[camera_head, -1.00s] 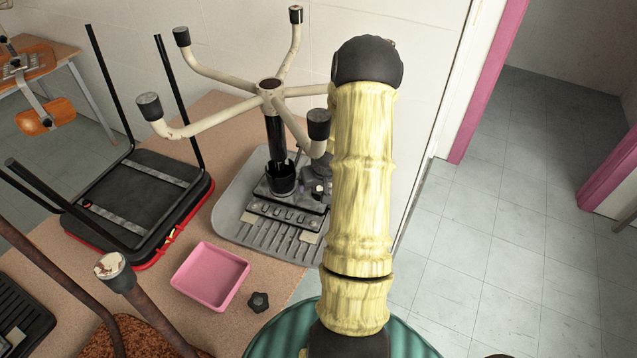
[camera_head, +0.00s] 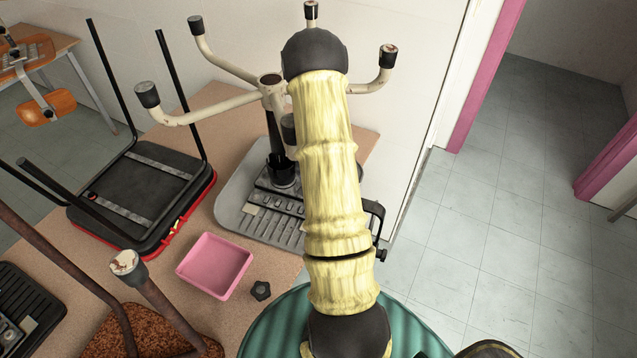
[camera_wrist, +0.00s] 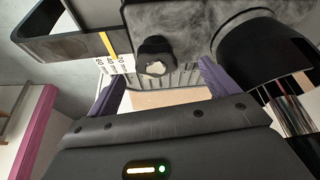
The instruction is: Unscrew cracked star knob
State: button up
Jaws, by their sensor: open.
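In the wrist view, a black knob (camera_wrist: 155,57) with a pale broken-looking patch sits against a grey mottled plate (camera_wrist: 178,25). My gripper (camera_wrist: 160,88) is open, with its two purple fingers apart below the knob, one towards each side, and nothing between them. In the head view, my yellow-sleeved arm hides my gripper and this knob. The upturned chair base (camera_head: 273,84) stands with its legs up and its black column in a holder on a grey tray (camera_head: 232,216). A loose black star knob (camera_head: 261,290) lies on the table.
A pink tray (camera_head: 247,275) is left of the loose knob. A black chair seat (camera_head: 140,190) with upright legs is at left. In the wrist view, a black cylinder (camera_wrist: 262,45) is close right of the knob, and a black bracket (camera_wrist: 62,42) is left. Tiled floor at right is clear.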

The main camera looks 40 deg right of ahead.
jog(key=shift+s+f+b, duration=0.1)
jog(key=shift+f+b, duration=1.2)
jog(key=shift+f, duration=0.35)
jog(key=shift+c, duration=0.5)
grip_shut()
jog(key=shift+a+f+h+b, duration=0.15)
jog(key=shift+h+b, duration=0.15)
jog(key=shift+b, duration=0.25)
jog(key=shift+n+b, duration=0.3)
jog(key=shift+b, duration=0.15)
